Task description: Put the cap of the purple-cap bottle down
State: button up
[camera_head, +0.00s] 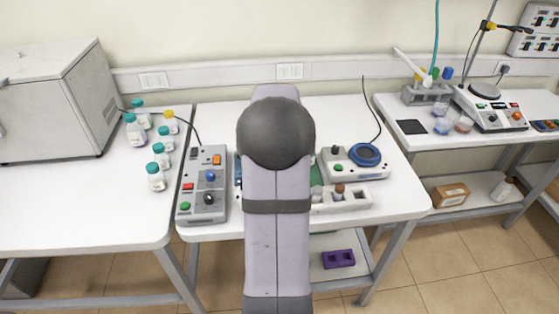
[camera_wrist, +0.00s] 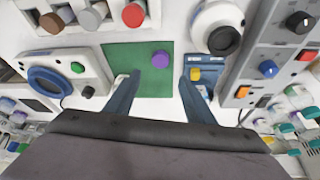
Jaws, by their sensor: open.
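The purple cap (camera_wrist: 160,59) lies on a green mat (camera_wrist: 150,84) in the wrist view, between and just beyond my fingertips. My gripper (camera_wrist: 158,76) is open, with one finger on each side of the cap's line and a visible gap to it. I cannot tell the exact height of the fingers over the mat. In the head view my own arm hides the gripper, the cap and most of the mat. A white round thing with a dark ring (camera_wrist: 222,38) stands beside the mat; I cannot tell whether it is the uncapped bottle.
A control box with knobs (camera_head: 203,190) stands left of my arm. A device with a blue ring (camera_head: 365,155) and a white rack (camera_head: 350,199) stand to the right. Several teal-capped bottles and a yellow-capped bottle (camera_head: 171,121) stand on the left table.

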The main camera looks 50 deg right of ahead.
jog(key=shift+s+a+r, duration=0.1)
jog(key=shift+a+r, duration=0.1)
jog(key=shift+r, duration=0.25)
jog(key=shift+a, duration=0.1)
jog(key=w+a+f+n+y, duration=0.1)
jog(key=a+n, duration=0.2)
jog(key=a, duration=1)
jog(key=w+a+f+n+y, duration=0.1)
jog(key=a+f+n+y, duration=0.15)
jog(key=a, duration=0.95)
jog(key=s+a+f+n+g, duration=0.2)
jog(key=s+a+n, duration=0.3)
jog(key=s+a, duration=0.6)
jog(key=a, duration=0.4)
jog(key=shift+s+n+g, duration=0.3)
jog(key=shift+n, duration=0.05)
